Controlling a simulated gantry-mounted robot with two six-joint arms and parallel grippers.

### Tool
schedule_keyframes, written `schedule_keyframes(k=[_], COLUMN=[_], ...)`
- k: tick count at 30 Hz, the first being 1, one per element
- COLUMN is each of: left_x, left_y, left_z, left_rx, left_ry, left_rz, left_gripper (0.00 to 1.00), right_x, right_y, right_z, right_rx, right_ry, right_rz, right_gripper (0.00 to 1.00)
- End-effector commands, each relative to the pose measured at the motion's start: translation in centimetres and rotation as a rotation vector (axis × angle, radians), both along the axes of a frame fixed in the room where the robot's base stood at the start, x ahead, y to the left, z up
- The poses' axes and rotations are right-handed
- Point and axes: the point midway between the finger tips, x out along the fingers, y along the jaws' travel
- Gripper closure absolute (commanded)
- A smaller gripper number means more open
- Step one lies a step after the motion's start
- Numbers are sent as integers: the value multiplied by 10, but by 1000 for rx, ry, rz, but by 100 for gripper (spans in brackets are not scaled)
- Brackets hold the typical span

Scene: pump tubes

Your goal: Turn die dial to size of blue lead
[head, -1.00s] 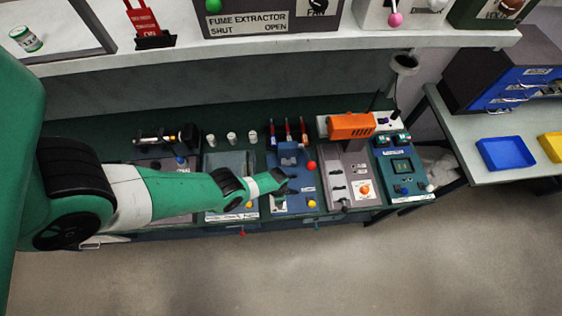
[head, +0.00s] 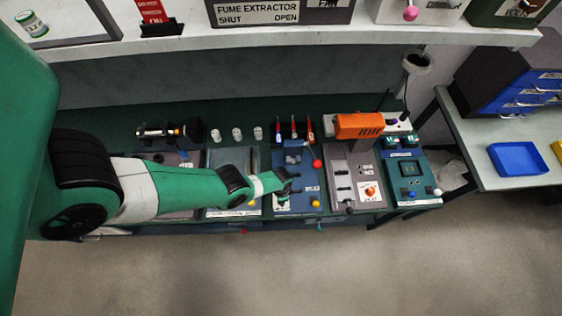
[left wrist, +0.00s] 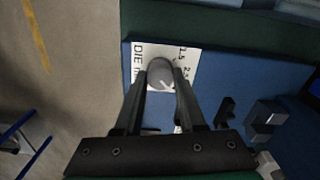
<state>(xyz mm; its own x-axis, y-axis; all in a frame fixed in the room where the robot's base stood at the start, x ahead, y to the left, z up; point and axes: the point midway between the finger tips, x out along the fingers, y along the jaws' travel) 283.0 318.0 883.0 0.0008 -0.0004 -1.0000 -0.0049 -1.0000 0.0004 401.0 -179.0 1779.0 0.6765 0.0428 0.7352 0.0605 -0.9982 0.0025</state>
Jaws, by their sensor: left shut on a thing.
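The die dial (left wrist: 160,72) is a round grey knob on a white label plate (left wrist: 188,62) in the left wrist view. The plate reads "DIE" and carries small numbers, of which 1.5 and what looks like 2.5 show. A pale mark crosses the knob, but its exact setting is unclear. My left gripper (left wrist: 161,78) is shut on the dial, one finger on each side. In the head view my left gripper (head: 288,190) is over the blue station and hides the dial. Slim red and dark leads (head: 294,130) stand behind that station; their sizes are unreadable. My right gripper is out of view.
A red ball knob (head: 317,163) and a yellow knob (head: 316,203) are on the same blue station. An orange-topped machine (head: 358,126) stands to its right. White cups (head: 237,134) stand behind my left arm. A blue tray (head: 517,158) is on the right table.

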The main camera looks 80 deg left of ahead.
Motion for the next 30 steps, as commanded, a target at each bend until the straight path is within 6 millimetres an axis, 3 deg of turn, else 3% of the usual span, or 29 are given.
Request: schedule_keyframes(k=[14, 30], left_x=[-1, -1], left_y=[0, 0], left_z=[-1, -1], left_rx=[1, 1], left_ry=[1, 1], left_rz=[118, 592], left_gripper=[100, 100], right_x=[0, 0], right_y=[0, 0], right_z=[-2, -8], right_rx=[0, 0], right_ry=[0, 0], right_rz=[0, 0], right_gripper=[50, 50])
